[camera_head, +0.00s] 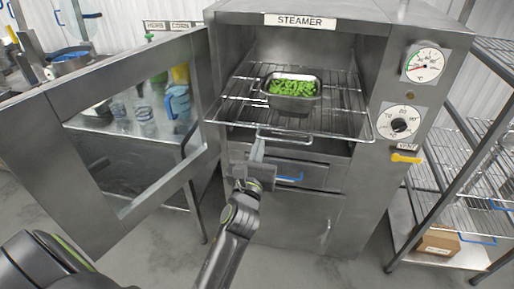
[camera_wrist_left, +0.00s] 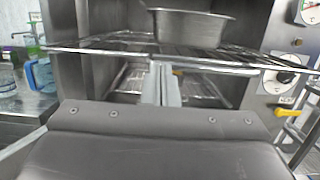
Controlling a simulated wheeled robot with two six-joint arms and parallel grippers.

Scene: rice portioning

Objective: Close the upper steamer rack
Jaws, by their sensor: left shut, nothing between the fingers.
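The upper steamer rack (camera_head: 345,118) is a wire shelf that sticks out of the open front of the steamer (camera_head: 222,60). A metal pan (camera_head: 293,103) of green vegetables sits on it; the pan (camera_wrist_left: 190,29) also shows above the rack (camera_wrist_left: 105,43) in the left wrist view. A wire loop handle (camera_head: 285,139) is at the rack's front edge. My left gripper (camera_head: 258,146) is shut and empty at the rack's front edge, near the left end of the loop. Its fingertips (camera_wrist_left: 160,66) appear just at or below the front wire; contact is unclear. My right gripper is out of view.
The steamer door (camera_head: 50,130) with its glass window stands wide open to the left. A gauge (camera_head: 425,63), a dial (camera_head: 400,124) and a yellow lever (camera_head: 405,158) are on the right front panel. A wire shelving unit (camera_head: 455,190) stands at the right.

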